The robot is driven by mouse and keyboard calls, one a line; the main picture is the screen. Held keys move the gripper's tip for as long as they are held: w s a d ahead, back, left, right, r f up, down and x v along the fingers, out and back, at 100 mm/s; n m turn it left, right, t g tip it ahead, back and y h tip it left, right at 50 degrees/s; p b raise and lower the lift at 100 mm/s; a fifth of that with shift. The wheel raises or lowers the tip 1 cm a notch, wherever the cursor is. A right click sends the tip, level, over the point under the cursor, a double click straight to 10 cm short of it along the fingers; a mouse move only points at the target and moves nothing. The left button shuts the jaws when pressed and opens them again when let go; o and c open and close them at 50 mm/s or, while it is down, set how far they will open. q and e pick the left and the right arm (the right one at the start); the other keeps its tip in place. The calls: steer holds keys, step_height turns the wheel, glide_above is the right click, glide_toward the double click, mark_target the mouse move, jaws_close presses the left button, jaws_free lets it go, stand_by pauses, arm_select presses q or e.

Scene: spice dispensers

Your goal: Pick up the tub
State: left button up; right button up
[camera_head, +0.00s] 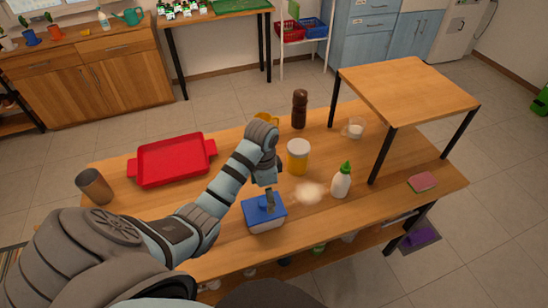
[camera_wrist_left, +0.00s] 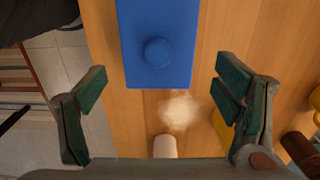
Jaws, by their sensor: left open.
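The tub (camera_head: 266,225) has a pale body and a blue lid and stands on the wooden table near its front edge. In the left wrist view its blue lid (camera_wrist_left: 155,65), with a round knob, fills the upper middle. My left gripper (camera_head: 268,197) is just above the tub, pointing down. In the left wrist view its fingers (camera_wrist_left: 160,70) are spread wide, with the lid showing between and beyond them and nothing held. Part of the lid is hidden behind the gripper in the head view. My right gripper does not show.
A white bottle with a green cap (camera_head: 341,182) and a yellow jar with a white lid (camera_head: 298,158) stand right of the tub, near a pale spilled patch (camera_head: 308,193). A red tray (camera_head: 172,160) and brown cup (camera_head: 94,186) are left. A raised shelf (camera_head: 408,88) stands right.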

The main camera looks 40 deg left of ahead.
mark_target(261, 207)
arm_select(q)
steer(key=shift+o, duration=0.3)
steer(key=f, duration=0.2)
steer(key=s+f, duration=0.1)
steer(key=f, duration=0.1)
steer(key=s+f+b, duration=0.1)
steer(key=f, duration=0.1)
steer(key=shift+s+d+f, duration=0.1)
steer(key=shift+d, duration=0.05)
steer(key=f, duration=0.1)
steer(key=w+f+b, duration=0.1)
steer(key=f, duration=0.3)
steer(key=shift+w+a, duration=0.2)
steer(key=shift+w, duration=0.2)
steer(key=shift+f, duration=0.15)
steer(key=shift+s+r, duration=0.25)
steer(key=shift+c, duration=0.5)
steer(key=c, duration=1.9)
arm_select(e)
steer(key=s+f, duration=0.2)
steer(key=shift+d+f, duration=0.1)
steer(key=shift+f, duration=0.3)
